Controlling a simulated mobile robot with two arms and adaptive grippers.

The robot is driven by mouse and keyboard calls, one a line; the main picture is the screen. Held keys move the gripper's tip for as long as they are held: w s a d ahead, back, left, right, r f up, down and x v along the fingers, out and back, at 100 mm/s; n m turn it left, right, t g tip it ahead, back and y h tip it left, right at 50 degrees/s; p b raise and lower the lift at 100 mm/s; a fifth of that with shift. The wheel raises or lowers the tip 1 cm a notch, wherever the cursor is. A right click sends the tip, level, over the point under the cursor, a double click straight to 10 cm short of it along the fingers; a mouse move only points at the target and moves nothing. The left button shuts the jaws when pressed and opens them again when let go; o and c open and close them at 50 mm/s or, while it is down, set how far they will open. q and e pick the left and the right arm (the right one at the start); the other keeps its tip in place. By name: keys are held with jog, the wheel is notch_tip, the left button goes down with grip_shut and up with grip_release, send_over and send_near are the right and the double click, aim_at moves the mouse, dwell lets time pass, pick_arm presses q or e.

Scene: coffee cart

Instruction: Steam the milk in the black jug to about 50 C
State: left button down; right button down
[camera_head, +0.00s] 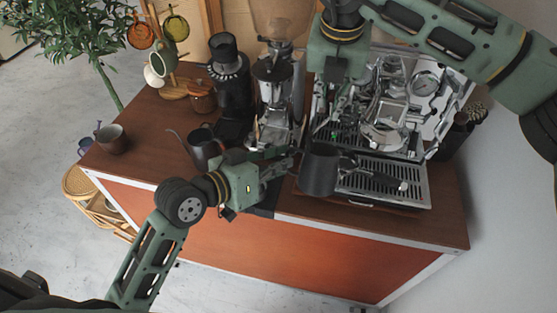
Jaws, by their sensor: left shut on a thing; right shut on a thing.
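The black jug (319,172) is upright at the front left of the espresso machine (425,88), above the edge of its drip tray (375,186). My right gripper (334,110) points down from above at the machine's left side, behind the jug. It is shut on a part of the machine there, but the arm hides which part. I cannot make out the steam wand, the milk inside the jug or any temperature reading.
A grinder (274,75) and a black appliance (231,80) stand left of the machine. A dark kettle (203,148) sits behind my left wrist. A brown cup (110,138) is at the left, and cups hang on a rack (163,50). The left counter front is clear.

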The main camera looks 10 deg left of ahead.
jog(key=shift+w+d+r, duration=0.15)
jog(key=shift+d, duration=0.05)
